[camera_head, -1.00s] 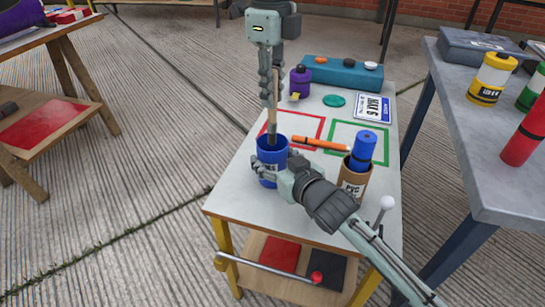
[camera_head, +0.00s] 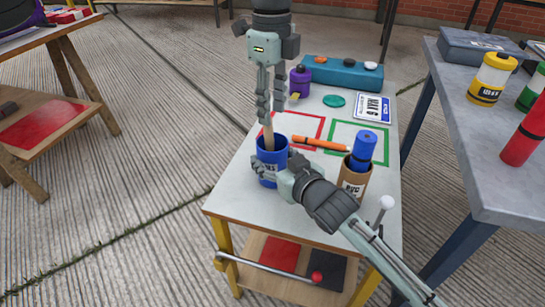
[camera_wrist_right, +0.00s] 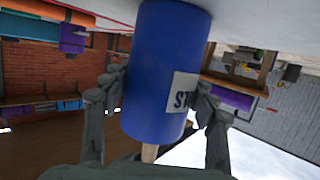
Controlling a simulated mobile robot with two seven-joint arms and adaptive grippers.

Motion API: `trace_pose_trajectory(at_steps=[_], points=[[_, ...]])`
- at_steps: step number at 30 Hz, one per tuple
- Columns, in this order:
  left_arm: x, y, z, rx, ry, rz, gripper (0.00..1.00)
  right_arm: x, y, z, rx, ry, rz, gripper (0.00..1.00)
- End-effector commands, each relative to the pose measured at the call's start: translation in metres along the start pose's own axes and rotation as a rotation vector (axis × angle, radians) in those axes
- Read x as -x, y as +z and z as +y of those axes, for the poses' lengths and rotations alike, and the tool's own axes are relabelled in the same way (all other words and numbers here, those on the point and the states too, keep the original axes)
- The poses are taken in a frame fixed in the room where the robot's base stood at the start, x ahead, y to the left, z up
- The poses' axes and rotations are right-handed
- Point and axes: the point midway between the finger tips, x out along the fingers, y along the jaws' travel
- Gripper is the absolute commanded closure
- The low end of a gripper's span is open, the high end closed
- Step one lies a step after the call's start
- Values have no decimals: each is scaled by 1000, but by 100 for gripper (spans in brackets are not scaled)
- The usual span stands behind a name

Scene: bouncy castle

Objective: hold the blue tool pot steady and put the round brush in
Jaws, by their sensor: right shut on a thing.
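The blue tool pot (camera_head: 268,172) stands upright near the left edge of the small table, with a white label on its side. My right gripper (camera_head: 287,166) is shut on the pot; in the right wrist view the pot (camera_wrist_right: 160,75) sits between its fingers, seen upside down. The round brush (camera_head: 268,136) stands in the pot with its pale wooden handle rising above the rim, leaning slightly left. Its lower end is hidden inside the pot. The handle tip also shows in the right wrist view (camera_wrist_right: 149,153). My left gripper (camera_head: 270,108) is open and empty just above the handle.
A brown pot (camera_head: 353,186) holding a blue roll (camera_head: 363,147) stands right of the blue pot. An orange marker (camera_head: 320,144) lies behind my right gripper. A purple bottle (camera_head: 300,82) and teal box (camera_head: 343,74) stand at the back. A grey table (camera_head: 480,160) is at right.

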Motion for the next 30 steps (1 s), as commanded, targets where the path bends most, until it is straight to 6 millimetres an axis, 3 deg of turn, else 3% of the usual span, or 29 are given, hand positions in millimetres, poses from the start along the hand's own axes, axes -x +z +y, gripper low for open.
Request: trace_pose_trajectory(at_steps=[11, 24, 30], points=[[6, 0, 0, 0, -1, 0, 60, 0, 0, 0, 1, 1, -1, 82], [91, 0, -1, 1, -3, -1, 60, 0, 1, 0, 1, 1, -1, 82], [115, 0, 0, 0, -2, 0, 60, 0, 1, 0, 1, 1, -1, 82]])
